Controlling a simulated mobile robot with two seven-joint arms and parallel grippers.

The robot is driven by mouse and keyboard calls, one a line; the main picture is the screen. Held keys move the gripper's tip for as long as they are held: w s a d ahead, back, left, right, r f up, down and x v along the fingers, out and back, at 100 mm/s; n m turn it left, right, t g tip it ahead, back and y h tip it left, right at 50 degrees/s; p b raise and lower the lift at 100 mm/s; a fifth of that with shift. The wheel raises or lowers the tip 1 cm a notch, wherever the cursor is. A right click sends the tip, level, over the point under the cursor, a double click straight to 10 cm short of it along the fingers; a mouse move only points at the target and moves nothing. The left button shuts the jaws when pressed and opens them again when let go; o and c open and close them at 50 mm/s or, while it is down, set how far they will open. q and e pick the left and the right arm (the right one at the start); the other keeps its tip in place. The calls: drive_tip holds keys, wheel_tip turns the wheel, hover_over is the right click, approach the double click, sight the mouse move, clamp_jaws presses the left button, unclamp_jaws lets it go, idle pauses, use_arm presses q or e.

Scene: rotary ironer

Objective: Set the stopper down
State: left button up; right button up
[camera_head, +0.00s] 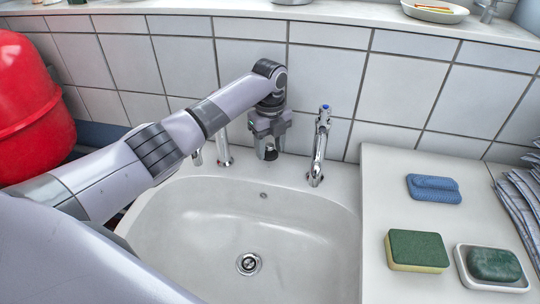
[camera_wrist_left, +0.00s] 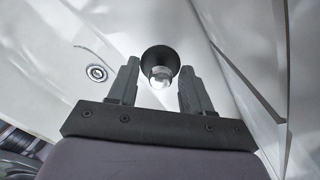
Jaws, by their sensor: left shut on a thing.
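The stopper (camera_wrist_left: 160,62) is a dark round piece with a shiny metal part, seen between the two fingertips in the left wrist view. My left gripper (camera_head: 269,150) is shut on it, near the back rim of the white sink (camera_head: 190,215), between the two taps. In the head view the stopper shows only as a small dark shape (camera_head: 271,154) at the fingertips. Whether it touches the rim cannot be told. The drain (camera_head: 249,263) lies open at the bottom of the basin. My right gripper is not in view.
A chrome tap (camera_head: 319,150) stands right of the gripper, another tap (camera_head: 223,148) left. The tiled wall is close behind. A red container (camera_head: 25,105) stands left.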

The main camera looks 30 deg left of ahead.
sight(270, 155)
use_arm(q)
wheel_tip(270, 155, down, 4)
drive_tip(key=shift+s+r, duration=0.1)
drive_tip(key=shift+r, duration=0.15)
drive_tip(key=shift+w+f, duration=0.2)
drive_tip(key=shift+w, duration=0.05)
drive_tip(key=shift+f, duration=0.15)
drive_tip(key=o, duration=1)
drive_tip(key=shift+o, duration=0.2)
wheel_tip(270, 155, up, 12)
drive_tip(key=shift+r, duration=0.15)
drive_tip(key=shift+s, duration=0.1)
